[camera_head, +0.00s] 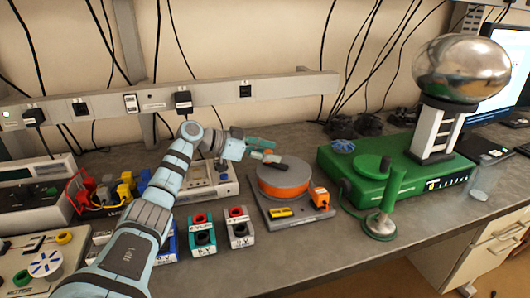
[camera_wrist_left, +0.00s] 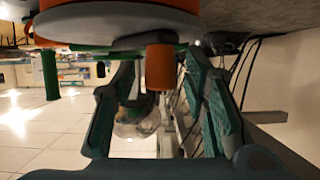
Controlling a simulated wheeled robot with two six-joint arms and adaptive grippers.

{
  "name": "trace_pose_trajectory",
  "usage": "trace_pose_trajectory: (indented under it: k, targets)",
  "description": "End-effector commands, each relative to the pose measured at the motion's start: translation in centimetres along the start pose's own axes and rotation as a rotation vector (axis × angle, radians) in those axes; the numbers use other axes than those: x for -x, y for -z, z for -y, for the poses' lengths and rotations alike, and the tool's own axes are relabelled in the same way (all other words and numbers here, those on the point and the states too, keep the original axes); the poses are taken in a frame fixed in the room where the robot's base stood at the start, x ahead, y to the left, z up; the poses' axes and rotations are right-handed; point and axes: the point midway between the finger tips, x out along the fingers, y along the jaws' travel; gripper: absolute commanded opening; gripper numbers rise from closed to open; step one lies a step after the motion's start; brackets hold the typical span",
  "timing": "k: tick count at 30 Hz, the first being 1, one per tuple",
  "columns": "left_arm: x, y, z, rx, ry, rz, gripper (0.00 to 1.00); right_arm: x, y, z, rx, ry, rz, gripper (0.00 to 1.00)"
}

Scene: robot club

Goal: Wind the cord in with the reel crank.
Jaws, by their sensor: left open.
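The reel (camera_head: 284,190) has an orange drum with a grey top and sits on a grey base plate on the bench. In the left wrist view the reel's grey disc (camera_wrist_left: 110,34) fills the top, and an orange cylindrical crank knob (camera_wrist_left: 160,66) stands out from it. My left gripper (camera_head: 272,152) is above the back left edge of the reel. Its jaws are open, one on each side of the knob in the wrist view, with gaps showing. The fingers largely hide the knob in the head view. I cannot make out the cord for certain. My right gripper is not in view.
A green machine (camera_head: 390,190) with a silver dome (camera_head: 461,68) stands right of the reel. A green post (camera_head: 381,222) stands in front of it. Small grey blocks (camera_head: 240,228) are left of the reel. An orange box (camera_head: 320,197) sits at the base plate's right.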

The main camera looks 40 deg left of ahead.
Motion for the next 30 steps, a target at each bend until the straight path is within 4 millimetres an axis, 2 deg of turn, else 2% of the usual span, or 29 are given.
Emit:
trace_pose_trajectory:
  k: [5, 12, 15, 19, 30]
  targets:
    - [2.5, -0.1, 0.1, -0.003, 0.004, 0.004, 0.40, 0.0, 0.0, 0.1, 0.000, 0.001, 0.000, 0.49]
    - [9.1, -0.1, 0.0, -0.002, 0.002, 0.008, 0.40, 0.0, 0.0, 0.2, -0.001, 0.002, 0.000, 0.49]
    - [10.8, -0.1, 0.0, -0.001, -0.001, 0.006, 0.40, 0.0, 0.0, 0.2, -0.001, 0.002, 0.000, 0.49]
    - [11.8, 0.0, 0.0, -0.001, -0.002, 0.002, 0.40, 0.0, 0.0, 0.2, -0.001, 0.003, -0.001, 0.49]
    - [11.8, 0.1, 0.0, -0.001, -0.001, 0.001, 0.40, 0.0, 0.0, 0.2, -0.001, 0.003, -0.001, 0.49]
